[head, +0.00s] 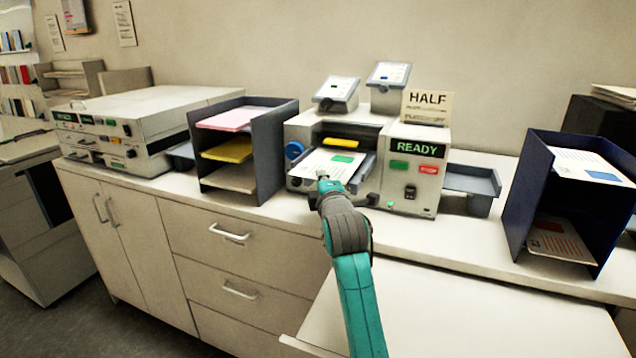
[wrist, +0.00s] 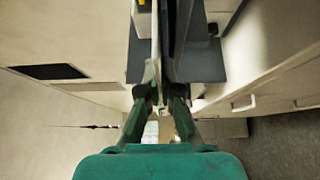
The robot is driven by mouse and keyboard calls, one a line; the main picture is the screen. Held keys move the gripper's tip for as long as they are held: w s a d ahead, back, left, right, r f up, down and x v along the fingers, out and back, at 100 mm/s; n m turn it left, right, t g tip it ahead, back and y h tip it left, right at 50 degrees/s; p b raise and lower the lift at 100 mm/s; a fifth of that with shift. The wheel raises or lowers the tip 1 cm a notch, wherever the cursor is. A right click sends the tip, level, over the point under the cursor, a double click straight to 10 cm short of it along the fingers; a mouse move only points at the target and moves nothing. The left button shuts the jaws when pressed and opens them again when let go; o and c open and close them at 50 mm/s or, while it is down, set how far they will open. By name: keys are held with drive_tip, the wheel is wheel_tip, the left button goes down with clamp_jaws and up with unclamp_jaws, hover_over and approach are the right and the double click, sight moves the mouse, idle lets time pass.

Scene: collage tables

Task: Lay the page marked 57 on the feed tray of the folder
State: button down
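The folder (head: 418,150) is a pale machine with a green READY display and a HALF sign on top. A white page (head: 328,163) with a green block lies flat at its feed tray (head: 364,172); I cannot read a number on it, nor tell whether it rests on the tray or is just above. My gripper (head: 324,184) is at the page's near edge. In the wrist view my gripper (wrist: 161,76) has its fingers close together on the page (wrist: 156,35), which shows as a thin edge-on strip.
A dark shelf rack (head: 270,155) with pink, yellow and pale sheets stands left of the folder. A grey output tray (head: 472,181) is on its right. A navy rack (head: 528,190) at the right holds more printed pages. Another machine (head: 140,118) stands at the left.

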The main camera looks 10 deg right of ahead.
drive_tip(key=shift+f, duration=0.4)
drive_tip(key=c, duration=1.2)
unclamp_jaws()
drive_tip(key=shift+c, duration=0.2)
drive_tip(key=s, duration=1.2)
drive_tip(key=shift+a, duration=0.4)
drive_tip(key=shift+s+f, duration=0.1)
